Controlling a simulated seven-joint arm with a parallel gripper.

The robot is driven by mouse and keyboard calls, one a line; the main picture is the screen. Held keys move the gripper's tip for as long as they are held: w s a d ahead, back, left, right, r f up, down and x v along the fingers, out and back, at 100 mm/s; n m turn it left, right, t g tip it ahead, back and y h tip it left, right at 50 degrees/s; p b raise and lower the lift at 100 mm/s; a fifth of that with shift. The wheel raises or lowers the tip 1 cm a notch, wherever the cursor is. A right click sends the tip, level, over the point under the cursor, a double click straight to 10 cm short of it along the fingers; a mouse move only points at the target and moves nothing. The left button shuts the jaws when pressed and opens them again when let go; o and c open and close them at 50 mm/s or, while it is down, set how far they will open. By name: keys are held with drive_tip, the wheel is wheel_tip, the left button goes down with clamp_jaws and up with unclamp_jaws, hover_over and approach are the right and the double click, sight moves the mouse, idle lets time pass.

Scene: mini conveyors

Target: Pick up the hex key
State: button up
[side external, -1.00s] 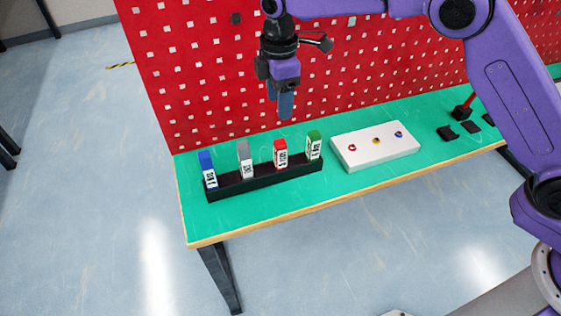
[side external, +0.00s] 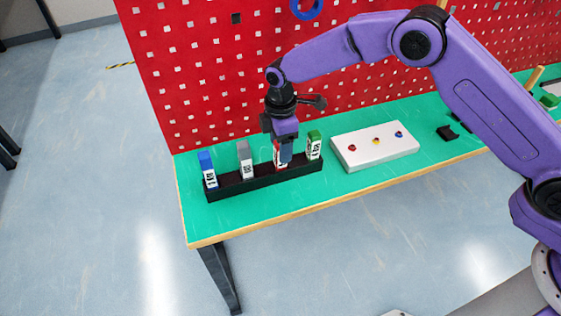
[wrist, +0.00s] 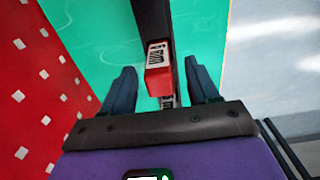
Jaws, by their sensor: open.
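Hex keys appear as upright coloured blocks with white labels in a black holder (side external: 242,186): blue (side external: 207,168), grey (side external: 245,160), red (wrist: 159,82) and green (side external: 314,145). My gripper (side external: 286,158) is open and points down at the red hex key, partly hiding it in the side view. In the wrist view, the red hex key's top lies between my gripper's two fingers (wrist: 160,68), with space on both sides. Part of its label, with "mm", is readable there.
A white box (side external: 376,150) with red, yellow and blue buttons stands right of the holder on the green tabletop (side external: 230,211). A red pegboard (side external: 200,80) rises behind. The tabletop in front of the holder is clear.

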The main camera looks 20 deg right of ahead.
drive_tip(key=shift+f, duration=0.8)
drive_tip(key=shift+c, duration=0.3)
clamp_jaws()
drive_tip(key=shift+r, duration=0.1)
